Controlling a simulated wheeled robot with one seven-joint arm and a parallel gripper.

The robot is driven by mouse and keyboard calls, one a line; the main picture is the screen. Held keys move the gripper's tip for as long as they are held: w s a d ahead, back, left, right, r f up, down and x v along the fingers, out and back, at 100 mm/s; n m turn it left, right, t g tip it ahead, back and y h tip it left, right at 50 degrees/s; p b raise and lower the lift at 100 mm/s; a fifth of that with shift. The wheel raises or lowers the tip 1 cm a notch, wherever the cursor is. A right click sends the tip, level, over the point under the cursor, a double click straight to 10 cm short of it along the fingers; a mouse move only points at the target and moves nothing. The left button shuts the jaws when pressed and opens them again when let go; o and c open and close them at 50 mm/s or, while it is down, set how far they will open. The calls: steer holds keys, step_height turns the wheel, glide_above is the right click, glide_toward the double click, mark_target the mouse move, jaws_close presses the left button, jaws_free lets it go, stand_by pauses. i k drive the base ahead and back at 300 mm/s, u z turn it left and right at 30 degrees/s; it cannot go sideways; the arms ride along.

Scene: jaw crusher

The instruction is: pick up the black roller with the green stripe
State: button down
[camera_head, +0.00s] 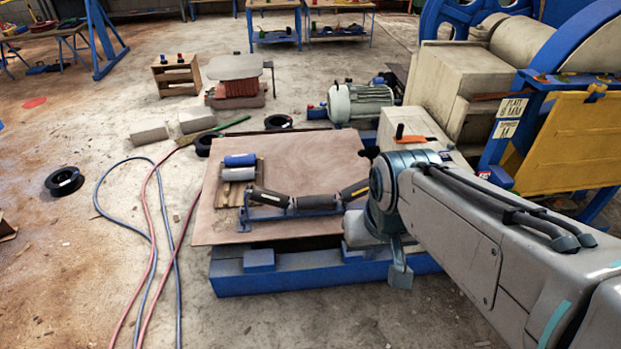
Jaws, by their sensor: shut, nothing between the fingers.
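Three black rollers sit end to end in a blue roller frame (292,211) on a brown board (222,224). The left roller (269,196) tilts, the middle roller (316,202) lies nearly level, and the right roller (354,190) tilts up to the right. Pale or yellowish marks show on the outer two; I cannot clearly make out which stripe is green. My gripper (400,272) hangs below my wrist, right of the rollers, shut and empty. My wrist is close to the right roller and covers part of the area beside it.
A blue roller (240,160) and a grey roller (238,174) lie on a small wooden rack at the board's left. A motor (358,102) stands behind, and a large machine (440,80) fills the right. Hoses (150,225) cross the floor at left.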

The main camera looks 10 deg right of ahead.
mark_target(307, 203)
steer(key=u, duration=0.25)
steer(key=k, duration=0.9)
steer(key=u, duration=0.9)
steer(key=i, duration=1.7)
steer(key=z, duration=1.55)
steer(key=i, duration=0.7)
steer(key=z, duration=0.75)
